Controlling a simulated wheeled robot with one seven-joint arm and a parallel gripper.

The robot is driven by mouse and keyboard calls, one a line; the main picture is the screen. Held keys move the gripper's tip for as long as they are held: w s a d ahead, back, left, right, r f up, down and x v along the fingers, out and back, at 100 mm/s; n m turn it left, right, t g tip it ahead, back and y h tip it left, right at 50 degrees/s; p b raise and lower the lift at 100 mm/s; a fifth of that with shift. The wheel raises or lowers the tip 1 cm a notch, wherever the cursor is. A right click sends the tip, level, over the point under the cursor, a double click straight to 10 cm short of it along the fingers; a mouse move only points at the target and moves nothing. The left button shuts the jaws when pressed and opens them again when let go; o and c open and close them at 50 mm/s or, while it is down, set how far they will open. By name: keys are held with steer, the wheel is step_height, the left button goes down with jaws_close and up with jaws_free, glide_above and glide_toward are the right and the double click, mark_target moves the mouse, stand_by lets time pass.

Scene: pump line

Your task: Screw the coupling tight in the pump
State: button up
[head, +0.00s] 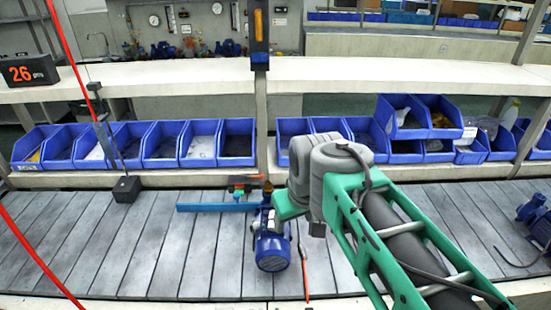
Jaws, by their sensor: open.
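I cannot pick out the coupling for certain. A small dark and orange piece with green below it (242,184) shows left of the pump top, above a blue bar. Whether it touches the pump I cannot tell.
A long blue bar (215,207) lies left of the pump. An orange-tipped tool (304,270) lies right of it. Another blue pump (537,222) stands at the far right. Blue bins (200,145) line the shelf behind. A red cable (70,55) hangs at left. The left slats are mostly clear.

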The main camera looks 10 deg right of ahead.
steer(key=shift+o, duration=1.2)
steer(key=w+r+n+g, duration=0.1)
steer(key=w+r+n, duration=0.2)
steer(key=w, duration=0.6)
steer(key=shift+w+r, duration=0.15)
steer(key=shift+r, duration=0.05)
steer(key=n+g+p, duration=0.2)
steer(key=n+g, duration=0.1)
steer(key=n, duration=0.7)
glide_above(268, 182)
step_height(268, 182, down, 11)
steer(key=shift+f, duration=0.1)
steer(key=shift+f+n, duration=0.35)
steer(key=shift+n, duration=0.05)
steer(key=shift+f+b, duration=2.4)
steer(key=shift+b, duration=0.1)
steer(key=shift+f, duration=0.2)
